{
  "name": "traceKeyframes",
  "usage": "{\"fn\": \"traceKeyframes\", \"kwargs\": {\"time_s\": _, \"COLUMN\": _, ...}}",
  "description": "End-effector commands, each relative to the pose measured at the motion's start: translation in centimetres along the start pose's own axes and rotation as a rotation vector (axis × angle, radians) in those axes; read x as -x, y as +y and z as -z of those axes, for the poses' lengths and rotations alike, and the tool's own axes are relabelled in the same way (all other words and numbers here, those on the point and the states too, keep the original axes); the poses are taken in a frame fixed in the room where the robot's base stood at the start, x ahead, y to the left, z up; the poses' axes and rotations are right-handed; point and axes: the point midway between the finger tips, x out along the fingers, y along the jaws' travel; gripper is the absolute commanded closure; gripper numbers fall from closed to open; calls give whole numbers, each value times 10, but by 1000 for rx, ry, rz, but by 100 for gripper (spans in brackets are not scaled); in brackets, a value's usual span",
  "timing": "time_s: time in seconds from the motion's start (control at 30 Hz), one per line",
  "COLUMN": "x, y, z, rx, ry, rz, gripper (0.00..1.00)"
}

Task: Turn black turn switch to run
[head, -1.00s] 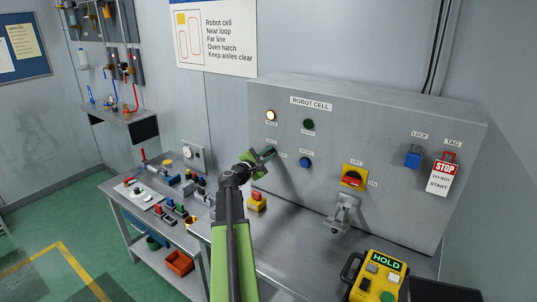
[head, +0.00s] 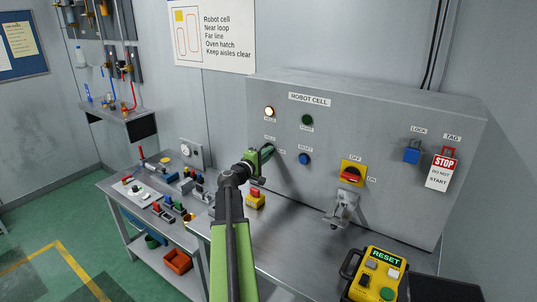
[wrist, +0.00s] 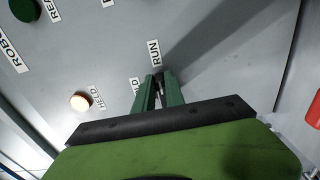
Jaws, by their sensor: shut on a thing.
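The black turn switch is on the front of the grey robot cell panel (head: 330,125), left of the blue reset button (head: 305,158). My gripper (head: 266,152) hides it in the head view. In the wrist view my gripper's two green fingers (wrist: 160,88) are close together against the panel, shut on the switch. Only a dark sliver shows between them. The RUN label (wrist: 154,53) is just beyond the fingertips, and a partly covered HOLD label (wrist: 135,86) is beside them.
A HELD lamp (head: 269,112) is lit and a green button (head: 307,120) sits to its right. A red-yellow rotary switch (head: 352,174), blue lock (head: 412,153) and STOP tag (head: 443,172) are farther right. A yellow pendant (head: 378,276) reads RESET.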

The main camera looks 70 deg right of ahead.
Motion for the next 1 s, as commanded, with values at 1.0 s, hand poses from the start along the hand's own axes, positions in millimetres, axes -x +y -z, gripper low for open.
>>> {"fn": "traceKeyframes", "kwargs": {"time_s": 1.0, "x": 0, "y": -1, "z": -1, "rx": -28, "ry": -2, "rz": 1, "gripper": 64}}
